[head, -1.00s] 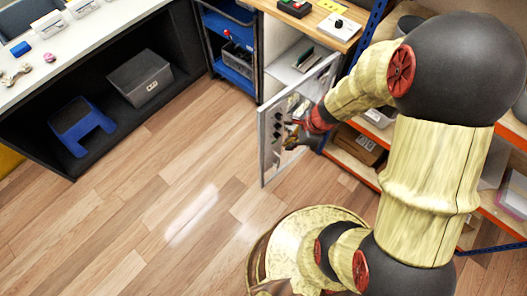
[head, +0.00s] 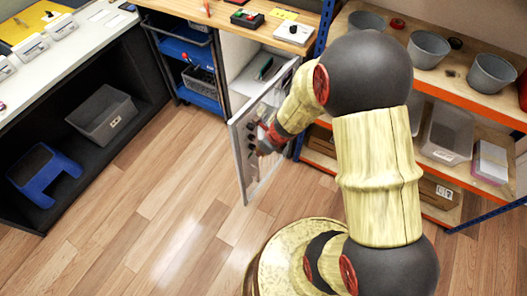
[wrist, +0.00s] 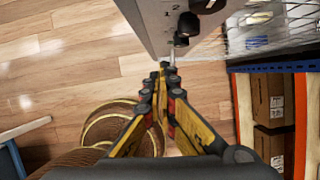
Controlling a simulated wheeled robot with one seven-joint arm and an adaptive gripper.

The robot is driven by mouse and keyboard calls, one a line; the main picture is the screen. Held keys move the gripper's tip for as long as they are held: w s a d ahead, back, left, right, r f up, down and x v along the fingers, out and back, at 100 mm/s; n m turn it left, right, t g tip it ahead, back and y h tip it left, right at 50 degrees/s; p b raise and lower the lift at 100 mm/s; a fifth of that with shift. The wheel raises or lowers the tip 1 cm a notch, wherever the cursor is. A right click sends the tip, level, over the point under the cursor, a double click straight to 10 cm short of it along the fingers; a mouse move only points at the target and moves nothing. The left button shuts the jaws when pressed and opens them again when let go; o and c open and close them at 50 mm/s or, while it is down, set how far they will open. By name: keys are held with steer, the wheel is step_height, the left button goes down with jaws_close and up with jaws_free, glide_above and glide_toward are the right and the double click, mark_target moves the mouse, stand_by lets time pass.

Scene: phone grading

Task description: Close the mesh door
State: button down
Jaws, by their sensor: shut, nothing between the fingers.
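The mesh door (head: 240,170) stands ajar in the head view, a pale-framed panel swung out from the white cabinet below the wooden worktop. Dark tools or fittings show at its panel. In the wrist view, a grey panel (wrist: 156,25) with black knobs (wrist: 188,25) stands just ahead of my fingers, and wire mesh shows at the upper right.
A blue-shelved cart (head: 190,50) stands left of the cabinet. A shelf rack (head: 450,80) with grey bins and cartons stands on the right. A blue step stool (head: 42,175) and grey bin (head: 103,113) sit under the left bench. The wooden floor (head: 150,220) is clear.

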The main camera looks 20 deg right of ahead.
steer(key=shift+w+a+f+b, duration=0.2)
steer(key=shift+w+a+f, duration=0.2)
steer(key=shift+w, duration=0.3)
steer(key=shift+w+a+f+b, duration=0.15)
steer(key=shift+w+a+f, duration=0.25)
steer(key=shift+w, duration=0.35)
steer(key=shift+w+a+f+b, duration=0.2)
steer(key=shift+w+a+f, duration=0.2)
steer(key=shift+w, duration=0.3)
